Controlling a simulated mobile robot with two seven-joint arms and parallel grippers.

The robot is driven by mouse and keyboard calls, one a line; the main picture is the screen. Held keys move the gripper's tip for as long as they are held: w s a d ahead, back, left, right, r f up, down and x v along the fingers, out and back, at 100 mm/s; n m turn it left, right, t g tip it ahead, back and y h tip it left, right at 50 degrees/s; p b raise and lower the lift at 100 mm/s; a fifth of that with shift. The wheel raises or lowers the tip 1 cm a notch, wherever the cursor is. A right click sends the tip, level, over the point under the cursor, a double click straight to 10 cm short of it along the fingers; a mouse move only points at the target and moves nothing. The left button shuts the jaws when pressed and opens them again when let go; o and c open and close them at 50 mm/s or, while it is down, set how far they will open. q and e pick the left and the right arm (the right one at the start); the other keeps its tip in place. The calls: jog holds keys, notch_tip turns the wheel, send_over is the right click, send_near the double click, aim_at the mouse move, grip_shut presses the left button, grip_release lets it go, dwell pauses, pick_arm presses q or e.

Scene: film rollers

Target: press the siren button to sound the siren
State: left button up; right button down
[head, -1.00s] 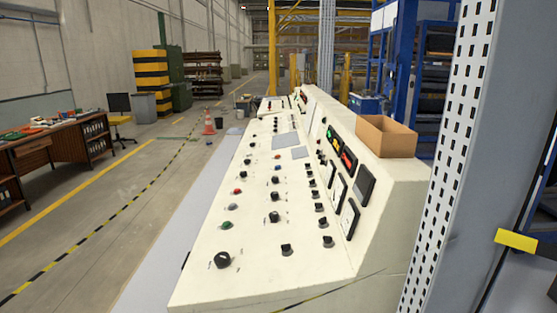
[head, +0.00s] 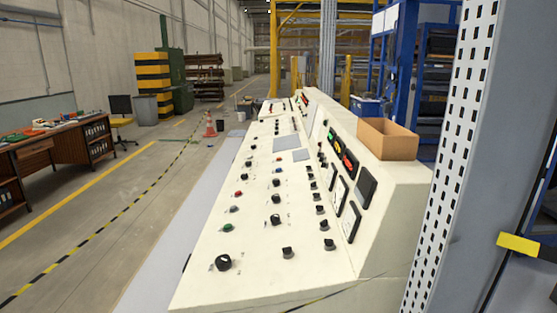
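A long cream control console (head: 245,285) runs away from me through the middle of the head view. Its sloped top carries several black knobs, such as the large one (head: 223,263) at the near left. A green button (head: 227,228) and a red button (head: 238,193) sit along its left side, among other small coloured buttons. I cannot tell which button is the siren button, as the labels are too small to read. Neither of my grippers is in view.
An open cardboard box (head: 388,139) stands on the console's raised back. A perforated grey post (head: 447,180) rises close on the right. A wooden desk (head: 55,155) stands at the left.

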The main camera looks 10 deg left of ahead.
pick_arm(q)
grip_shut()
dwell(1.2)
